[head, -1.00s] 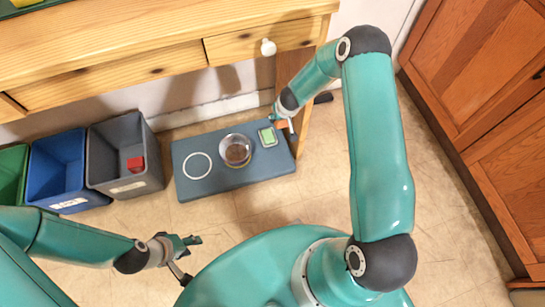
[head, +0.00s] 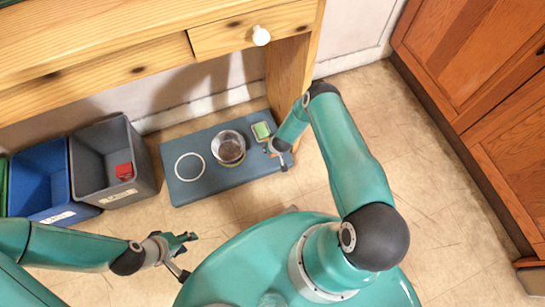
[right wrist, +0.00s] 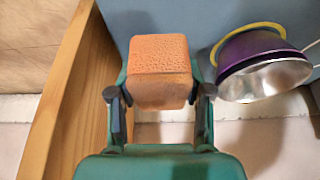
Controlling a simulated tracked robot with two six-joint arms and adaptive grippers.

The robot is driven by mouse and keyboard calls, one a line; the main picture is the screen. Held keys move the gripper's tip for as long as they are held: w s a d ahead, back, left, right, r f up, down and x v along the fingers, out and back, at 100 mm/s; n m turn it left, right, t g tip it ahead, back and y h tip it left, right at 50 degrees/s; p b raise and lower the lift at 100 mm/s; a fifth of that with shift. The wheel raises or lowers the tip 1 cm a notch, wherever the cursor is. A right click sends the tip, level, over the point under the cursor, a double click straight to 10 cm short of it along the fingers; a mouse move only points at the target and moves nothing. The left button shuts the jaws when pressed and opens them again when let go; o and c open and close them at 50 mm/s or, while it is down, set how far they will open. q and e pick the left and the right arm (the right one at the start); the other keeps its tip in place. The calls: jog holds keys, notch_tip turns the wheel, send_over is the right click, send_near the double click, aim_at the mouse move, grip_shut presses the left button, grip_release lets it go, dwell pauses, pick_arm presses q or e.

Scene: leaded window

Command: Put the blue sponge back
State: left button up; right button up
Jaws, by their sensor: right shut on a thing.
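No blue sponge shows in these frames. My right gripper (right wrist: 160,100) is shut on an orange sponge-like block (right wrist: 160,68), which fills the space between its fingers in the right wrist view. In the head view this gripper (head: 275,149) is at the right end of the blue-grey mat (head: 205,187), and the block is mostly hidden. My left gripper (head: 186,257) is open and empty above the floor at lower left.
A round bowl (head: 229,148) stands mid-mat, left of the green sponge; a white ring (head: 190,153) marks the mat's left part. Blue (head: 42,180) and grey (head: 150,170) bins stand left, with a red block (head: 124,172) in the grey one. A wooden desk (head: 120,68) overhangs behind.

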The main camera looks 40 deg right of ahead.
notch_tip(320, 180, down, 5)
jog(key=shift+r+b, duration=0.1)
jog(key=shift+b, duration=0.55)
jog(key=shift+f+b, duration=0.7)
jog(key=shift+f, duration=1.1)
jog(key=shift+f, duration=0.15)
jog(key=o, duration=1.3)
